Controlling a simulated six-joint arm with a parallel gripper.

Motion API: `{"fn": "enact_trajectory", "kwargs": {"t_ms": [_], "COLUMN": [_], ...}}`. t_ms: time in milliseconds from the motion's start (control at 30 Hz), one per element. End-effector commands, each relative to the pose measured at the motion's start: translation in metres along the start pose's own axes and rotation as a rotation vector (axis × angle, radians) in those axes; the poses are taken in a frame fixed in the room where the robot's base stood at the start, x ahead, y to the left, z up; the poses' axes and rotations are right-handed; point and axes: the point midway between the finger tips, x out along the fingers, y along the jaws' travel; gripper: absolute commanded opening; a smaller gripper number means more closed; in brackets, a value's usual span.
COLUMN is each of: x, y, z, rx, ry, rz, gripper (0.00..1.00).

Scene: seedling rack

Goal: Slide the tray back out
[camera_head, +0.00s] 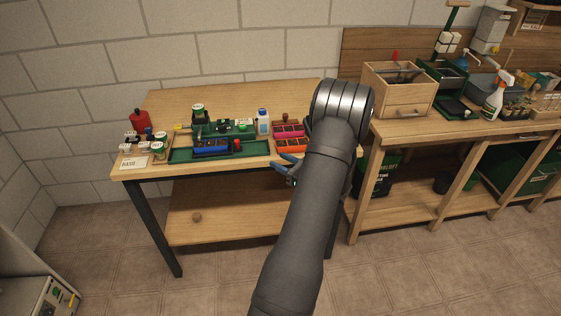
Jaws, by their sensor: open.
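A shallow dark green tray (180,158) lies along the front of the wooden table, with a blue cell block (211,147) in it. Just right of it stand a pink cell block (287,131) and an orange cell block (292,146). I cannot tell which of these the task calls the tray. My arm hides the table's right end.
Left on the table are a red bottle (139,119), small pots and a white label card (134,163). Behind the tray are a green can (198,114) and a white bottle with a blue cap (263,123). A bench with a wooden box (400,98) stands right. The table's back is clear.

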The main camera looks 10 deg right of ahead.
Motion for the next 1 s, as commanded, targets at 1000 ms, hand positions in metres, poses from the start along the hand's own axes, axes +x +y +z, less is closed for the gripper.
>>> {"fn": "enact_trajectory", "kwargs": {"t_ms": [1000], "x": [0.069], "y": [0.006], "z": [0.056], "rx": [0.000], "ry": [0.395], "rz": [0.004], "gripper": [0.28]}}
